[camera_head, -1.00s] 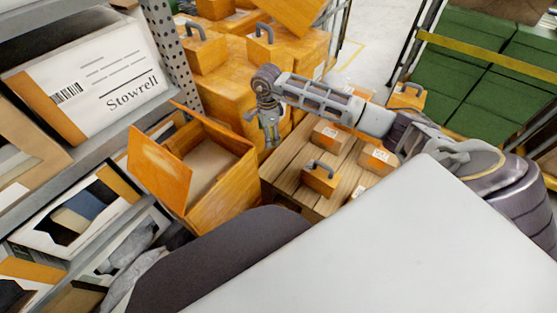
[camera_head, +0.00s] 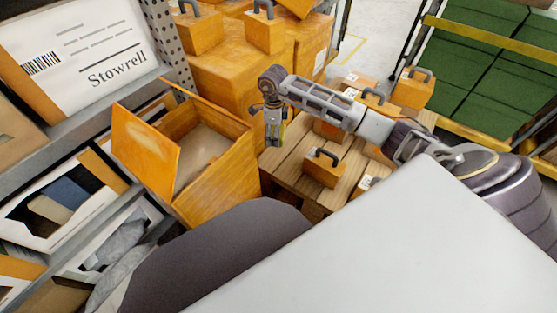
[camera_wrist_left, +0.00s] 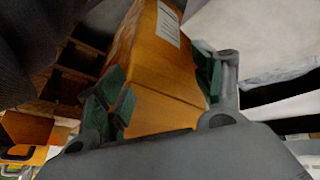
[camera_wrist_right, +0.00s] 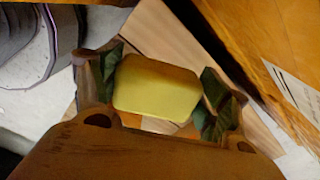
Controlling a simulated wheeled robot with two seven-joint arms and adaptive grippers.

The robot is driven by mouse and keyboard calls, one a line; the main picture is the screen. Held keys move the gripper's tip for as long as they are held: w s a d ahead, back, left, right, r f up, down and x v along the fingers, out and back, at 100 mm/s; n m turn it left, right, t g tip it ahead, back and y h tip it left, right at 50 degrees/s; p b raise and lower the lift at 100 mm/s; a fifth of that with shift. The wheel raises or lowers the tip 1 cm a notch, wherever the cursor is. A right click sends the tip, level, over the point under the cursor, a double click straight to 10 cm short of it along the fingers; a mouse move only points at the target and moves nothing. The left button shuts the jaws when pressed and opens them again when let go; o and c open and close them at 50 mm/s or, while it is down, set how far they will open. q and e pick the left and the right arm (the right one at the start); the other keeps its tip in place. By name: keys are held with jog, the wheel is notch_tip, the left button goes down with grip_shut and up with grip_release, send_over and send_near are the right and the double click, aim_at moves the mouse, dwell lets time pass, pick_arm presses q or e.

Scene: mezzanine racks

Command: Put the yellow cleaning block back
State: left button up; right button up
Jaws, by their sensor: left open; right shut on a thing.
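The yellow cleaning block (camera_wrist_right: 157,88) sits between the green-padded fingers of my right gripper (camera_wrist_right: 160,78), which is shut on it. In the head view my right gripper (camera_head: 273,137) points down beside the open orange box (camera_head: 228,180), over the left edge of the wooden table. My left gripper is not visible in the head view.
The wooden table (camera_head: 288,165) carries several orange handled blocks, one (camera_head: 323,167) near its front. Large orange boxes (camera_head: 240,75) stand behind. A grey rack shelf (camera_head: 95,115) with a Stowrell carton (camera_head: 85,45) is at left. Green crates (camera_head: 490,70) are at right.

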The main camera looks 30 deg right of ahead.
pick_arm(q)
jog(key=shift+d+r+b, duration=0.15)
jog(key=shift+b, duration=0.3)
pick_arm(e)
jog(key=shift+d+f+m, duration=0.25)
jog(key=shift+f+m, duration=0.15)
jog(key=shift+f, duration=0.45)
jog(key=b, duration=0.2)
send_over(276, 157)
jog(key=shift+f, duration=2.5)
pick_arm(q)
jog(key=f, duration=0.2)
jog(key=f+t, duration=0.1)
jog(key=shift+d+f+n+h, duration=0.3)
jog(key=shift+f, duration=0.05)
pick_arm(e)
jog(key=shift+f, duration=0.1)
notch_tip(276, 157, down, 3)
jog(key=shift+a+f+b, duration=0.1)
jog(key=shift+f+b, duration=0.1)
jog(key=shift+b, duration=0.45)
jog(key=shift+f, duration=0.65)
pick_arm(q)
jog(key=shift+w+d+f, duration=0.1)
jog(key=shift+d+f, duration=0.1)
jog(key=shift+f, duration=0.9)
